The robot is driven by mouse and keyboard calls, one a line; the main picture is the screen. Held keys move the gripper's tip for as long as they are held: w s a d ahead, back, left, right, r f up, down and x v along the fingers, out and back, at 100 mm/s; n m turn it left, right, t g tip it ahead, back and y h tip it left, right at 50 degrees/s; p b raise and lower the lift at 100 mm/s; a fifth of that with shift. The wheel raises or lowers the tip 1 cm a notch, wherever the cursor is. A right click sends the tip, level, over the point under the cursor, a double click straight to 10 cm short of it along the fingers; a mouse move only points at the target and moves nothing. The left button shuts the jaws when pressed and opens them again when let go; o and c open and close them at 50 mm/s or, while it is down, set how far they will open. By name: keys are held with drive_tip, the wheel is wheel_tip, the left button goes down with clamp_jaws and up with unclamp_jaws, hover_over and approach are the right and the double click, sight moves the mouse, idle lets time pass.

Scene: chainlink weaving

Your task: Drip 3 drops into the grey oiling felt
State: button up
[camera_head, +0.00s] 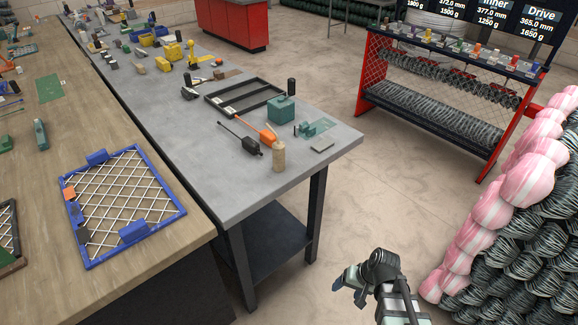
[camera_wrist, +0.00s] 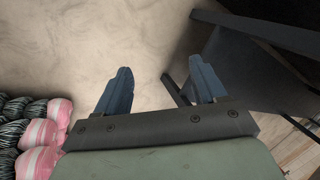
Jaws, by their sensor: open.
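A small flat grey pad (camera_head: 321,144), which looks like the oiling felt, lies near the front right corner of the grey table (camera_head: 225,190). Left of it stands a tan cylinder (camera_head: 279,156). A black bottle-like tool with a long thin spout (camera_head: 251,146) lies further left; I cannot tell whether it is the dropper. My gripper (camera_head: 350,285) is off the table's front right side, above the floor, apart from all of these.
Pink and dark wire coils (camera_head: 525,180) stand at right. A wooden bench with a blue mesh frame (camera_head: 128,255) is left.

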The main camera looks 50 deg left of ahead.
drive_tip(key=s+a+r+n+y, duration=0.2)
drive_tip(key=a+r+y, duration=0.2)
drive_tip(key=a+r, duration=0.8)
drive_tip(key=n+t+y, duration=0.2)
drive_tip(key=n+y, duration=0.7)
drive_tip(key=y, duration=0.2)
approach(283, 154)
drive_tip(key=a, duration=0.8)
drive_tip(key=shift+w+a, duration=0.1)
drive_tip(key=shift+a, duration=0.05)
drive_tip(key=shift+s+a+f, duration=0.1)
drive_tip(key=shift+a, duration=1.3)
drive_tip(key=shift+s+a, duration=0.1)
drive_tip(key=shift+a, duration=1.3)
drive_tip(key=shift+c, duration=0.4)
